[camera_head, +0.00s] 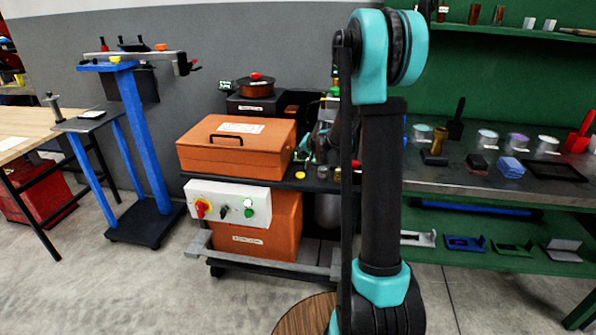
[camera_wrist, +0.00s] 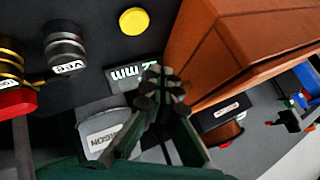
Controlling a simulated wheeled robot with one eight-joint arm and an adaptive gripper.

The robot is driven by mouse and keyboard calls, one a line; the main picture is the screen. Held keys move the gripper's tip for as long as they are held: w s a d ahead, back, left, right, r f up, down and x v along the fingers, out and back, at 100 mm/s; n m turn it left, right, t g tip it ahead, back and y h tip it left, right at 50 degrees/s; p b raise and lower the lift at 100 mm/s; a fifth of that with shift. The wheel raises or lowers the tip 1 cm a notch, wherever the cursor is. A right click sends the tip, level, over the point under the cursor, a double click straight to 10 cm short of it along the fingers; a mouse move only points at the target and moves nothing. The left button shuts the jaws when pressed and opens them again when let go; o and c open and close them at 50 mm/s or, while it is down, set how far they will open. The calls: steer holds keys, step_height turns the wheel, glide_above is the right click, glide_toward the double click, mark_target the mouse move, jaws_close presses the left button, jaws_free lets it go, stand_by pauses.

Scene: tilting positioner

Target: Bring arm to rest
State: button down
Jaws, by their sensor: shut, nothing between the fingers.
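My arm (camera_head: 380,185), black with turquoise joints, stands upright in the head view, right of centre. My gripper shows in the wrist view (camera_wrist: 160,88), with its dark green fingers closed together and nothing between them. It is over the dark top of the cart, beside the orange box (camera_wrist: 225,45). In the head view the gripper is mostly hidden behind my arm, so I cannot tell its exact height above the cart top.
The orange box (camera_head: 236,145) sits on the cart above a white switch panel (camera_head: 228,204). Bottles and small parts crowd the cart's right side. A blue stand (camera_head: 140,140) is at left, green shelves (camera_head: 490,190) at right. Floor between stand and cart is clear.

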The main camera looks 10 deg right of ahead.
steer(key=s+d+f+n+g+h, duration=0.1)
steer(key=s+d+f+n+g, duration=0.1)
steer(key=s, duration=1.8)
steer(key=s+d+f+n+g+h, duration=0.1)
steer(key=s+f+n+g, duration=0.1)
steer(key=s, duration=1.9)
steer(key=shift+d+f+n+g+h, duration=0.3)
steer(key=shift+d+f+n+h, duration=0.1)
steer(key=shift+n, duration=0.3)
steer(key=c, duration=2.2)
jaws_free()
steer(key=shift+w, duration=0.1)
